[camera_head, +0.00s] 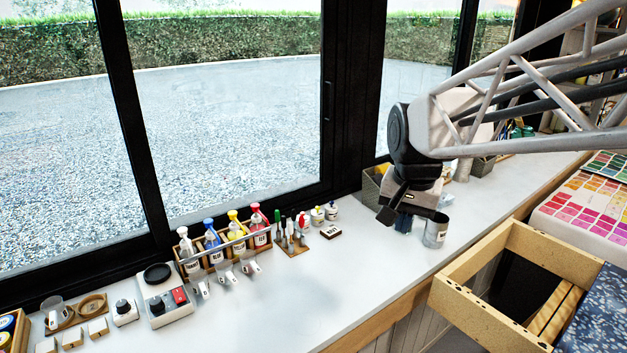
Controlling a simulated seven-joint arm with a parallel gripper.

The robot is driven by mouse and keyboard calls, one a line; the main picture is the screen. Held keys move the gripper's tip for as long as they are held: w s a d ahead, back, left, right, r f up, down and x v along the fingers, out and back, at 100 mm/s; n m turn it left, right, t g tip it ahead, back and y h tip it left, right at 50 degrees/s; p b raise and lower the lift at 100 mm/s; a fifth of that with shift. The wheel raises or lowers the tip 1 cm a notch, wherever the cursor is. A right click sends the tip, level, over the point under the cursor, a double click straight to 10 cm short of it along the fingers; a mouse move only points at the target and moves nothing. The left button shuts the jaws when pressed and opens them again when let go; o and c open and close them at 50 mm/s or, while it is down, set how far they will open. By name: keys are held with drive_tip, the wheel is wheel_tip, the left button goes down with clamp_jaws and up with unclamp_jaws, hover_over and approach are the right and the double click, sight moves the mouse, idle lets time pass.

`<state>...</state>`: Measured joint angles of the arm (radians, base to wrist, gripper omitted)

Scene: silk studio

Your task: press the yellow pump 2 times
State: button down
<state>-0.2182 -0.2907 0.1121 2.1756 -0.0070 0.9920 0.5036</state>
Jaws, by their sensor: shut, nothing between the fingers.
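The yellow pump (236,230) is a bottle with a yellow top. It stands upright in a wooden rack (224,254) on the white counter, between a blue-topped bottle (212,239) and a red-topped bottle (258,229). A white-topped bottle (187,246) is at the rack's left end. My gripper (388,214) is shut and empty, well to the right of the rack and pointing downward. It is apart from the yellow pump. The rack's front partly hides the lower part of the bottles.
Several small tools and jars (317,214) stand right of the rack. A metal cup (436,231) is beside my gripper. A hotplate-like device (163,296) sits left of the rack. An open wooden drawer (478,308) is at front right. The counter (330,280) in front is clear.

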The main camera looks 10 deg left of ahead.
drive_tip(key=w+a+f+m+g, duration=0.1)
drive_tip(key=w+a+f+m, duration=0.15)
drive_tip(key=w+a, duration=1.55)
drive_tip(key=w+a+f+m, duration=0.1)
drive_tip(key=a+f, duration=0.2)
drive_tip(key=a, duration=0.5)
drive_tip(key=w+a+f+m, duration=0.1)
drive_tip(key=w+a+f, duration=0.1)
drive_tip(key=a, duration=0.7)
drive_tip(key=w+a+f+m, duration=0.1)
drive_tip(key=a+f, duration=0.3)
drive_tip(key=a, duration=0.5)
drive_tip(key=shift+w+f+g, duration=0.25)
drive_tip(key=shift+w+g, duration=0.15)
drive_tip(key=shift+w, duration=0.3)
drive_tip(key=shift+a+f, duration=0.25)
drive_tip(key=shift+a, duration=0.25)
